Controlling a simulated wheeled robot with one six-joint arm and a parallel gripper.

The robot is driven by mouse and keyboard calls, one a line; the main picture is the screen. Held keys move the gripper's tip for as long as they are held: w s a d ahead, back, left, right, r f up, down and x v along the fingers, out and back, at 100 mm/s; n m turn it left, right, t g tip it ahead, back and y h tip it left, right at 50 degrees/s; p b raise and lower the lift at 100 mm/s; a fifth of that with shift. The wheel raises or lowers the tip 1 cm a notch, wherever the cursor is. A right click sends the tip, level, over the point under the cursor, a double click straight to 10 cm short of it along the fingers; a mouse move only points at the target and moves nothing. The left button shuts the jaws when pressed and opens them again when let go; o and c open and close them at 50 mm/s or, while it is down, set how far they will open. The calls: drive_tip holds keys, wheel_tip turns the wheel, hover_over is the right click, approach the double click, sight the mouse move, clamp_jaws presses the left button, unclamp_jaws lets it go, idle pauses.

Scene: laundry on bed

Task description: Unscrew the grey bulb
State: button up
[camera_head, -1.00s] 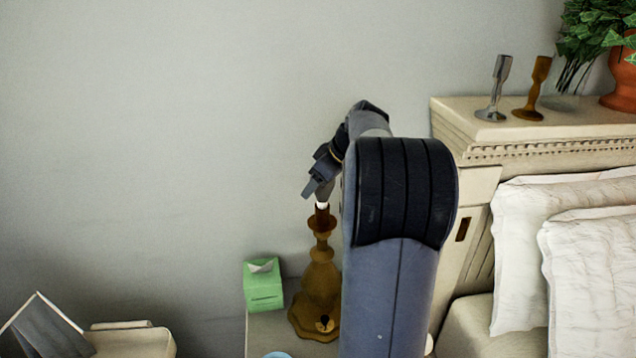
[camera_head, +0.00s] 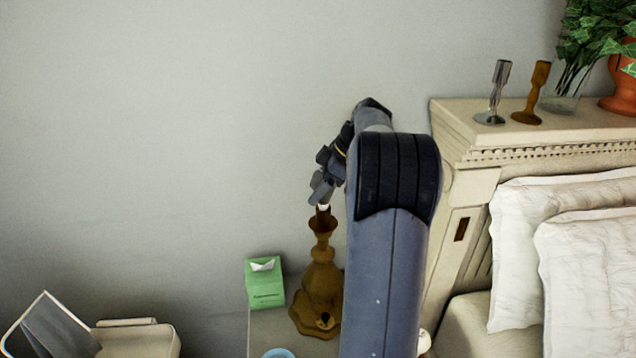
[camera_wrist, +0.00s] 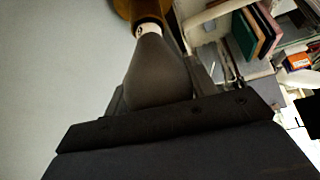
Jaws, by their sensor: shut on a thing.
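The grey bulb (camera_wrist: 158,75) sits between my gripper's fingers in the wrist view, its narrow white neck (camera_wrist: 148,29) pointing at the brown lamp base (camera_wrist: 132,8). In the head view the brown lamp (camera_head: 320,275) stands upright on the nightstand, and my gripper (camera_head: 318,195) is right above its top. My gripper is shut on the bulb, with a finger at each side of it. In the head view the bulb is mostly hidden by the gripper; only a small pale part shows just above the lamp's socket. I cannot tell whether the neck is still in the socket.
A green tissue box (camera_head: 264,284) stands left of the lamp on the nightstand, with a light blue round item (camera_head: 279,353) in front. A silver candlestick (camera_head: 496,92) and a brown candlestick (camera_head: 536,94) stand on the headboard shelf by a potted plant (camera_head: 622,85). The wall behind is bare.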

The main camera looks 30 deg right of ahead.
drive_tip(key=shift+r+n+g+p, duration=0.1)
drive_tip(key=shift+n+g+p, duration=0.3)
drive_tip(key=shift+n+p, duration=0.35)
drive_tip(key=shift+s+a+n+g+y+p, duration=0.15)
drive_tip(key=shift+n+g+y, duration=0.1)
drive_tip(key=shift+n, duration=0.3)
drive_tip(key=shift+s+d+n+g+y+p, duration=0.15)
drive_tip(key=shift+n+g, duration=0.1)
drive_tip(key=shift+n, duration=0.25)
drive_tip(key=shift+w+a, duration=0.1)
drive_tip(key=shift+n+g+p, duration=0.5)
drive_tip(key=shift+n+p, duration=0.35)
drive_tip(key=shift+n, duration=0.05)
drive_tip(key=shift+s+n+g, duration=0.2)
drive_tip(key=shift+n+g, duration=0.2)
drive_tip(key=shift+n, duration=0.4)
drive_tip(key=o, duration=1.1)
drive_tip(key=shift+c, duration=0.2)
